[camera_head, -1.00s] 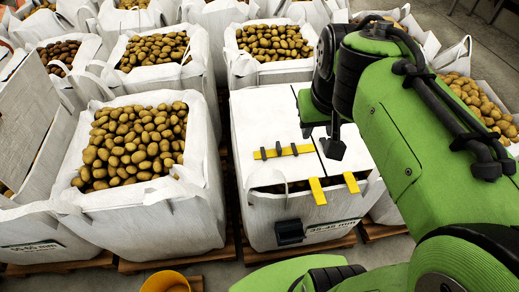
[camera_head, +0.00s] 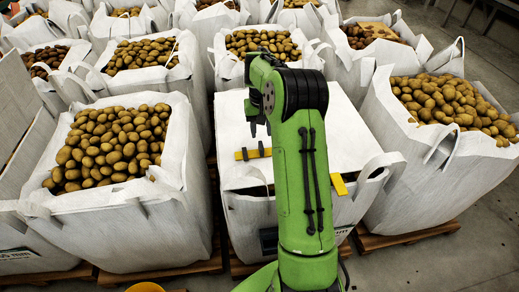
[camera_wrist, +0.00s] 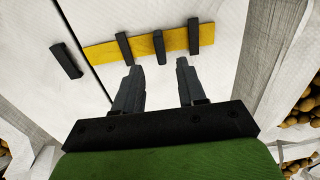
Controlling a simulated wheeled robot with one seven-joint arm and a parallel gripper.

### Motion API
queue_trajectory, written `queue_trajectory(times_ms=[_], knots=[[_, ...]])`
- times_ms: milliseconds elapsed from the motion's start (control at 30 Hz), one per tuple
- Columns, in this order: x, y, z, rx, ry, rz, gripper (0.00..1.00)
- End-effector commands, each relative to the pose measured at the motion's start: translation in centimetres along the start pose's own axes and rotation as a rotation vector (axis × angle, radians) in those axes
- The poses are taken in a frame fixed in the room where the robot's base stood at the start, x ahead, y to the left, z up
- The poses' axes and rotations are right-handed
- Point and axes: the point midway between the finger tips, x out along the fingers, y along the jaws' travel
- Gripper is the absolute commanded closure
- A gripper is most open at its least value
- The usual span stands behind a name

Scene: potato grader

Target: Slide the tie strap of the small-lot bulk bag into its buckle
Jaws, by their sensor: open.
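The small-lot bulk bag (camera_head: 232,208) has a closed white top with a seam. A yellow tie strap (camera_head: 241,155) lies flat on the top; it also shows in the wrist view (camera_wrist: 142,45). Several black bars cross the strap there, and a separate dark bar (camera_wrist: 66,60) lies across the seam from its end. I cannot tell which dark piece is the buckle. My gripper (camera_wrist: 158,68) is open and empty, fingertips pointing at the strap near the middle bar. In the head view, my gripper (camera_head: 260,131) is just above the strap; my arm hides the strap's right part.
Open bags full of potatoes stand close at left (camera_head: 165,215) and right (camera_head: 415,180), with more behind. Another yellow strap (camera_head: 339,185) shows at the bag's front edge. The bags stand on wooden pallets (camera_head: 400,238). Bare floor (camera_head: 480,240) lies at front right.

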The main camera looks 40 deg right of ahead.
Motion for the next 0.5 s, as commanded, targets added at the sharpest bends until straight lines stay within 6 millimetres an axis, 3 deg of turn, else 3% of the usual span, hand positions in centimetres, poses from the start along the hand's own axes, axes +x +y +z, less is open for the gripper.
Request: queue_trajectory(times_ms=[33, 200, 333, 500], knots=[[1.7, 0.0, 0.1, 0.001, -0.004, -0.001, 0.6], [5.6, 0.0, 0.1, 0.0, -0.002, -0.001, 0.6], [7.2, 0.0, 0.0, 0.0, -0.001, -0.001, 0.6], [7.8, 0.0, 0.0, -0.001, 0.002, 0.0, 0.6]])
